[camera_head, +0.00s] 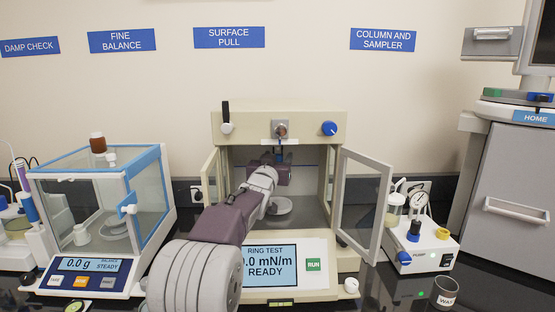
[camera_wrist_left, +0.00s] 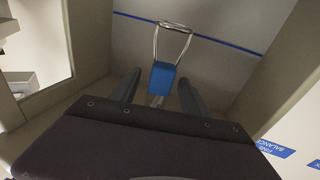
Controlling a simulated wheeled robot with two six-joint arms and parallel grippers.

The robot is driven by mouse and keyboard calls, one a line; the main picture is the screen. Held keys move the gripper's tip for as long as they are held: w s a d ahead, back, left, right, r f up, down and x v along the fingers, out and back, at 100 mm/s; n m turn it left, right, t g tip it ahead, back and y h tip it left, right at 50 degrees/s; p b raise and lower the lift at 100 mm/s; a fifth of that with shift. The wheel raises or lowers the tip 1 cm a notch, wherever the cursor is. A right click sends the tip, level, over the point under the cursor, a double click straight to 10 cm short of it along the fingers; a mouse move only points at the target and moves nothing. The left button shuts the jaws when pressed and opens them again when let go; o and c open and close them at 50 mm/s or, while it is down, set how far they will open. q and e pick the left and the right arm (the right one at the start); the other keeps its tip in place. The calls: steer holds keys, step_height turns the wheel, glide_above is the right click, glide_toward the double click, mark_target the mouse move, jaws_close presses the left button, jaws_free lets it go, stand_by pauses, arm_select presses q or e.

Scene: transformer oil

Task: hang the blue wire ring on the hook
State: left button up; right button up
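My left gripper (camera_head: 268,160) reaches into the open cabinet of the ring test instrument (camera_head: 222,128), below its top fitting (camera_head: 280,130). In the left wrist view the two dark fingers (camera_wrist_left: 160,86) stand either side of a small blue block (camera_wrist_left: 162,77), with narrow gaps showing. A bent metal wire loop (camera_wrist_left: 172,27) extends from the block, and a short pale piece shows at its other end. The block and loop seem to belong to the blue wire ring. In the head view a bit of blue shows just above the gripper. The hook is not clear, nor whether the ring hangs on it. My right gripper is out of view.
The cabinet's glass door (camera_head: 365,205) stands open at the right. A round dish (camera_head: 283,206) sits inside, below my gripper. A glass-cased balance (camera_head: 150,165) stands left; a pump unit (camera_head: 425,250) and a waste cup (camera_head: 445,291) stand right. The cabinet walls leave little side room.

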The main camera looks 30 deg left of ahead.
arm_select(q)
steer(key=shift+s, duration=0.1)
steer(key=shift+s+d+f, duration=0.1)
steer(key=shift+s+f, duration=0.05)
steer(key=shift+s, duration=0.15)
steer(key=b+v, duration=0.2)
steer(key=v, duration=0.6)
steer(key=shift+s, duration=0.15)
